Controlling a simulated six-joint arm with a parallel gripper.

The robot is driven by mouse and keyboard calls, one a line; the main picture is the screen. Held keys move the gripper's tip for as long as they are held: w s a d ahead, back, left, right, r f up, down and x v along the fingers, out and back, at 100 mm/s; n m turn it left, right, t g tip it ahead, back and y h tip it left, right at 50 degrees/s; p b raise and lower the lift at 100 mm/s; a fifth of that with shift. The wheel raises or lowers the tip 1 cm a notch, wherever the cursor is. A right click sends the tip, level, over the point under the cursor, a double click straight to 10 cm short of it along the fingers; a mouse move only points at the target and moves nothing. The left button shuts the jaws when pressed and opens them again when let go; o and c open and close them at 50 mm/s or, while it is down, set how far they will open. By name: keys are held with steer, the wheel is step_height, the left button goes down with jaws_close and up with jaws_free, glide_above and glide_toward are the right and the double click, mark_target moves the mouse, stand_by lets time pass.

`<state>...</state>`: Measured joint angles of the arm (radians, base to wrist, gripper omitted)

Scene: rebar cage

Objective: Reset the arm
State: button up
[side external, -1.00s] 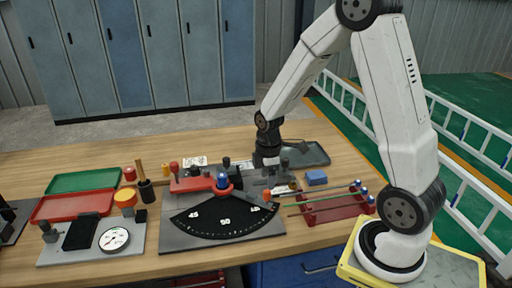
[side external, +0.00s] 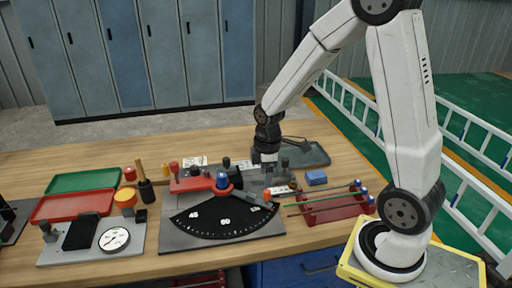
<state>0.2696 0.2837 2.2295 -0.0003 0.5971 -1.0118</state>
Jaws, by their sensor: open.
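My gripper (side external: 266,163) points down at the end of my white arm, low over the grey fixture at the back middle of the bench. Its fingers are small and partly lost against the dark parts of the fixture. I see nothing held between them. The bending fixture (side external: 222,205) has a black angle dial, a red lever and a blue-topped post. A red rack (side external: 335,208) with several thin rods lies to the right of the fixture.
A blue block (side external: 316,178) and a grey tray (side external: 306,155) lie near my gripper. Green (side external: 84,181) and red (side external: 72,206) trays and a round gauge (side external: 114,239) are at left. The front middle bench strip is clear. Lockers stand behind.

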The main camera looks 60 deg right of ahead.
steer(key=s+a+r+m+t, duration=0.1)
steer(key=s+a+m+t, duration=0.1)
steer(key=s+a+m, duration=0.3)
steer(key=shift+s+a+r+m, duration=0.15)
steer(key=shift+a+r+m, duration=0.1)
steer(key=shift+a+m, duration=1.7)
steer(key=shift+a, duration=0.15)
